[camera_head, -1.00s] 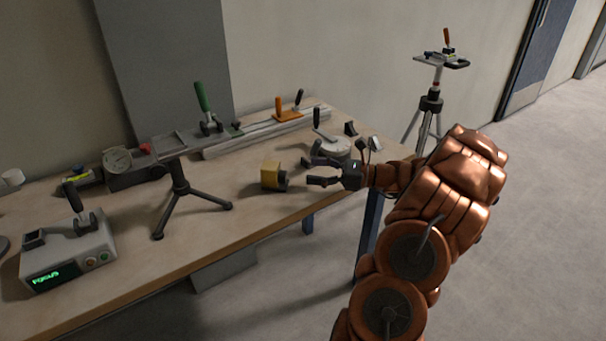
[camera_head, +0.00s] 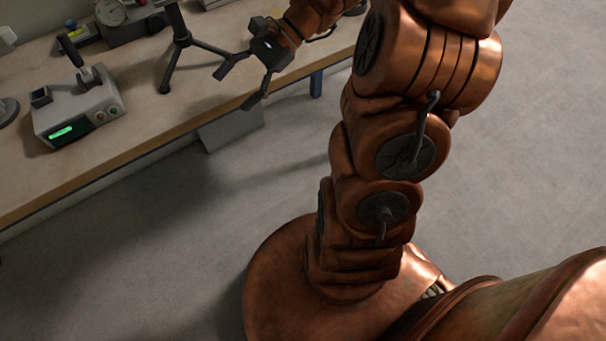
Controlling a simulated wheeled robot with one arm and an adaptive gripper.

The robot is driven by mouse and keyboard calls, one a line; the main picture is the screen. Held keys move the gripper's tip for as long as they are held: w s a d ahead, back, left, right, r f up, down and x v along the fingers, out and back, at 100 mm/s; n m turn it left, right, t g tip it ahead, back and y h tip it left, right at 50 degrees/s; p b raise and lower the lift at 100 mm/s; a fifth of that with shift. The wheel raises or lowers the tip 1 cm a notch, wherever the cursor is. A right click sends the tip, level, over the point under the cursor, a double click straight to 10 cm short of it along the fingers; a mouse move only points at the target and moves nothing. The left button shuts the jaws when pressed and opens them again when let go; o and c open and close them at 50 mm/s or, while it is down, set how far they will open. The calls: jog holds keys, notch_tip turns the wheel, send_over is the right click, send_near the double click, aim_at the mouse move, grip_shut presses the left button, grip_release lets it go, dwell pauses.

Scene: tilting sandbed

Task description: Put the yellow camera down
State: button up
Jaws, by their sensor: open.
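The yellow camera is not visible now. The spot on the workbench (camera_head: 140,128) where it stood a second ago lies behind my gripper and wrist or close to the top edge of the view. My gripper (camera_head: 233,90) is open, with its two dark fingers spread and nothing seen between them. It hangs near the bench's front edge, right of the tripod, pointing down and left.
A black tripod (camera_head: 180,45) stands on the bench left of my gripper. A grey box with a green display (camera_head: 78,112) is at the left. A dial instrument (camera_head: 110,12) is at the top. Bare floor (camera_head: 200,240) lies in front.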

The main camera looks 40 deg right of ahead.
jog(key=s+a+f+n+g+h, duration=0.1)
jog(key=s+a+n+g+h, duration=0.2)
jog(key=s+a+n, duration=0.4)
jog(key=s+d+f+n+h, duration=0.1)
jog(key=s+n+h, duration=0.3)
jog(key=s, duration=0.4)
jog(key=s+d+f+n+h, duration=0.1)
jog(key=s+d+n+h, duration=0.2)
jog(key=s, duration=0.4)
jog(key=shift+s+d+n+g+h, duration=0.35)
jog(key=shift+d+h, duration=0.45)
jog(key=shift+h, duration=0.3)
jog(key=shift+f, duration=0.1)
jog(key=s+p+v, duration=0.3)
jog(key=p+v, duration=1)
jog(key=shift+w+r+t, duration=0.35)
jog(key=shift+r+t, duration=0.1)
jog(key=shift+r, duration=0.2)
jog(key=shift+c, duration=0.4)
